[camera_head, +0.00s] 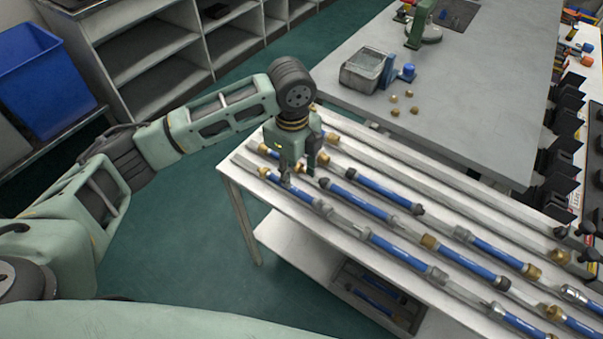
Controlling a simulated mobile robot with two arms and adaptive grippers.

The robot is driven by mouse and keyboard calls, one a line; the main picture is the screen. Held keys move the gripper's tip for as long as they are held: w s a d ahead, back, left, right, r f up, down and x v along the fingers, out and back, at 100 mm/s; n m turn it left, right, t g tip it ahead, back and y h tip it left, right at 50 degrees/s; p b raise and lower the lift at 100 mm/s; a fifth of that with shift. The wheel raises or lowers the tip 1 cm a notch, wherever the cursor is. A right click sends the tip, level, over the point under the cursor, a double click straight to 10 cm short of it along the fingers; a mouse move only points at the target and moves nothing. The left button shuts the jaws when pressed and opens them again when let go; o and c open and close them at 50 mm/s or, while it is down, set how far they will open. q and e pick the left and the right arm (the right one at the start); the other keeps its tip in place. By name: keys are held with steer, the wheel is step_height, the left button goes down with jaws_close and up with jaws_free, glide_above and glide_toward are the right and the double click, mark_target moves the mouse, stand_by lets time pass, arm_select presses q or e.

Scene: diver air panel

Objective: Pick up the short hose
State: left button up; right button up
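Several blue hoses with metal or brass end fittings lie in rows on the light rack table. One hose (300,194) lies at the near left end, and another (358,204) lies just right of it. Others are a front-row hose (398,249) and a back-row hose (385,190). I cannot tell for sure which is the short hose. My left gripper (298,176) points down over the left end of the rack, with its fingers apart. One fingertip is close to the near-left hose; whether it touches is unclear. My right gripper is not in view.
The rack table (240,178) has a lower shelf with a box of hoses (372,300). A blue bin (40,75) and grey shelving stand left. Green floor is clear between.

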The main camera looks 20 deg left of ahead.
mark_target(296, 189)
arm_select(q)
steer(key=shift+w+f, duration=0.2)
steer(key=shift+f, duration=0.1)
steer(key=shift+s+f+p, duration=0.15)
steer(key=shift+f+p, duration=0.05)
steer(key=shift+f, duration=0.4)
steer(key=shift+s+f+p, duration=0.15)
steer(key=shift+f, duration=0.45)
step_height(296, 189, down, 3)
steer(key=shift+w+r+p, duration=0.1)
steer(key=shift+r+p, duration=0.1)
steer(key=shift+p, duration=0.15)
steer(key=shift+w+f, duration=0.15)
steer(key=shift+f, duration=0.75)
jaws_close()
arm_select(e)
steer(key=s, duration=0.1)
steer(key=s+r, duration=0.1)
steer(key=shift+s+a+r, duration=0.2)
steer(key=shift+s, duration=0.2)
